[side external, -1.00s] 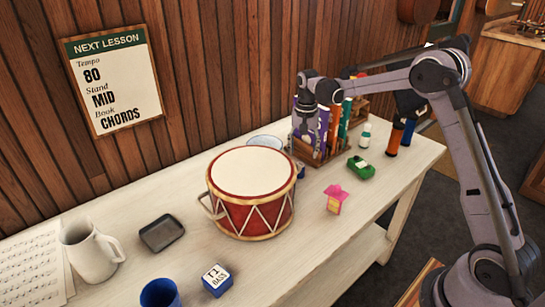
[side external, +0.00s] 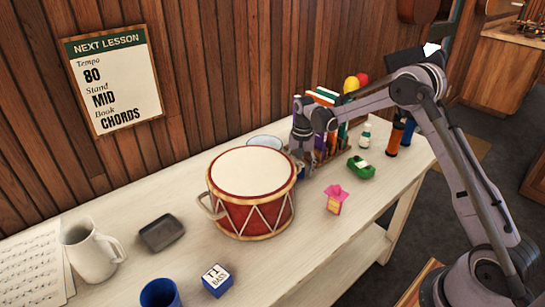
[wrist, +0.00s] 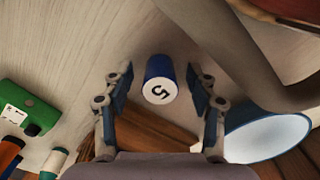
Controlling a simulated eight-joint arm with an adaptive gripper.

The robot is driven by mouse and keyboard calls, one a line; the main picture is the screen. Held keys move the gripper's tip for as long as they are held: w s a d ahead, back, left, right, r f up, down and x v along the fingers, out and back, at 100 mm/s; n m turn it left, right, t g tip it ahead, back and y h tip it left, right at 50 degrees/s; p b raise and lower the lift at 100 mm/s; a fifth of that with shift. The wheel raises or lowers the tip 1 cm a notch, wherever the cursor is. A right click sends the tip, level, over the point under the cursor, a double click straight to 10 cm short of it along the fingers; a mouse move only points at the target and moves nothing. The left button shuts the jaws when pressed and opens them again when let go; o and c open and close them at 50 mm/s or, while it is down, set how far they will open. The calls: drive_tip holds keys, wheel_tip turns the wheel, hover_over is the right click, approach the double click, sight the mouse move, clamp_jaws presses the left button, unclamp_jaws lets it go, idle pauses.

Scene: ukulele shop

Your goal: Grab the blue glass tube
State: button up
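A short blue tube (wrist: 159,70) with a white end marked 5 stands in the wrist view between the two fingers of my gripper (wrist: 160,76). The fingers are open, with a gap on each side of the tube. In the side view my gripper (side external: 298,152) hangs low just behind the drum's right side, and the tube is mostly hidden there. Another dark blue cylinder (side external: 409,130) stands beside an orange one (side external: 394,138) at the table's right end. I cannot tell from the pictures which is glass.
The red drum (side external: 251,205) stands close to the left of my gripper. A wooden rack (side external: 338,155) of books and a pale bowl (side external: 264,142) are close by. A green box (side external: 361,167), a pink-topped block (side external: 335,199) and a small bottle (side external: 365,136) are to the right.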

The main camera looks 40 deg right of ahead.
drive_tip(key=c, duration=1)
drive_tip(key=shift+r, duration=0.15)
